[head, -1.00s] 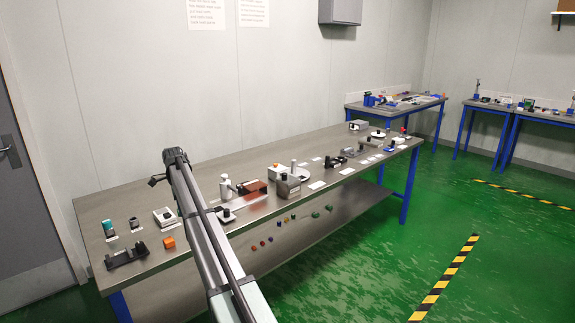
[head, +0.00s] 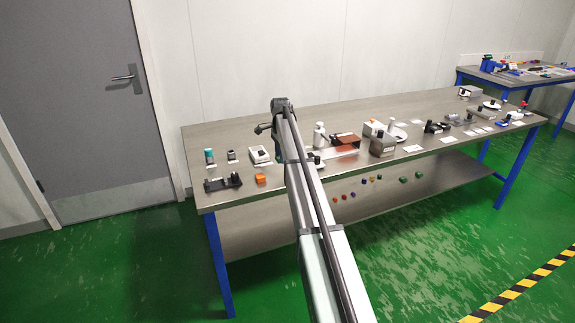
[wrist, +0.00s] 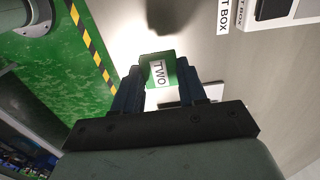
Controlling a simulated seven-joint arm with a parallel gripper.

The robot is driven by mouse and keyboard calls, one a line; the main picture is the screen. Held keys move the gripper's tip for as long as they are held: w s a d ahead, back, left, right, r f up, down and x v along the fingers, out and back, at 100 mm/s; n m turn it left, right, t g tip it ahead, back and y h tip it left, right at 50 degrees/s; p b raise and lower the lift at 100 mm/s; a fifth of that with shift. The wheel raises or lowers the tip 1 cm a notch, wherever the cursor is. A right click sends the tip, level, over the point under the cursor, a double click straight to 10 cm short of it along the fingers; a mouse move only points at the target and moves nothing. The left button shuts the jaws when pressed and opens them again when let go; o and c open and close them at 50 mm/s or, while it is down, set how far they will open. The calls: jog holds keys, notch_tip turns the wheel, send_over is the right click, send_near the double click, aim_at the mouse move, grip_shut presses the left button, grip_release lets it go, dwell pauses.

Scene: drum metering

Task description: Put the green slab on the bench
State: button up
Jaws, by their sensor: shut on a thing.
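The green slab (wrist: 155,70) carries a white label reading "TWO". In the wrist view it sits between the fingertips of my gripper (wrist: 156,82), which is shut on it. The steel-topped bench (head: 232,128) runs across the head view; its grey top (wrist: 255,85) also fills the right of the wrist view. The slab appears over the bench's edge region, but its height above the top is unclear. In the head view my arm reaches up over the bench, and the slab cannot be made out there.
Near my arm on the bench stand a teal-topped item (head: 209,156), a black holder (head: 222,183), an orange block (head: 261,178) and a white device (head: 259,155). A brown-and-steel fixture (head: 345,140) is right of the arm. Several coloured pieces lie on the lower shelf (head: 400,195).

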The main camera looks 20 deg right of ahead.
aim_at(281, 174)
jog(key=shift+f, duration=3.2)
jog(key=o, duration=1)
jog(key=shift+f, duration=0.15)
notch_tip(281, 174, up, 12)
jog(key=shift+r, duration=0.15)
